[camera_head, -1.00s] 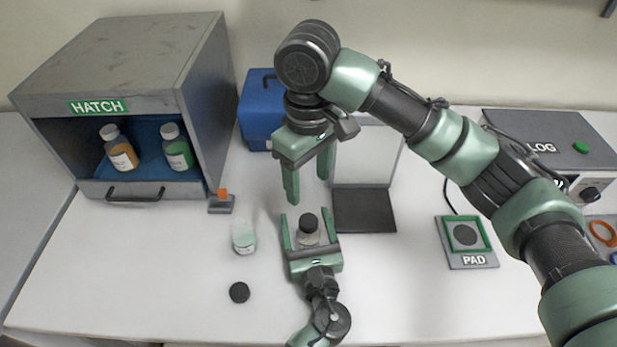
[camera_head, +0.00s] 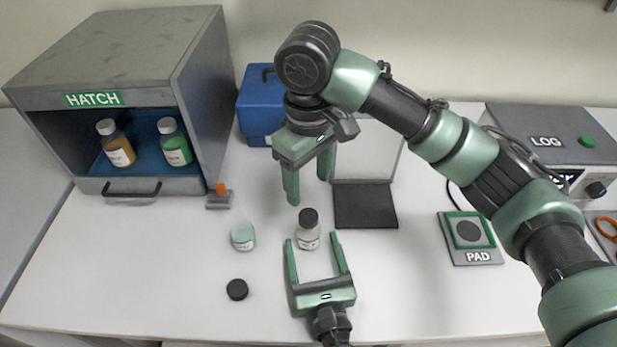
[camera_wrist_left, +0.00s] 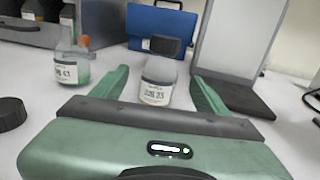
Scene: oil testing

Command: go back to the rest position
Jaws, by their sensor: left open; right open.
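My left gripper (camera_head: 313,241) is the lower one, low over the front of the table, open and empty. A clear bottle with a black cap (camera_head: 308,238) stands upright at its fingertips. The bottle also shows in the left wrist view (camera_wrist_left: 157,82), between the open fingers and apart from them. My right gripper (camera_head: 308,190) hangs pointing down above the table behind that bottle, open and empty; its arm comes in from the right. The left wrist view shows the left gripper's open fingers (camera_wrist_left: 160,88) from behind.
An uncapped bottle with pale green liquid (camera_head: 243,237) stands left of the capped one. A loose black cap (camera_head: 237,290) lies in front of it. The hatch box (camera_head: 120,187) with two bottles is at the left. A dark plate (camera_head: 365,207) and a pad (camera_head: 472,255) lie to the right.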

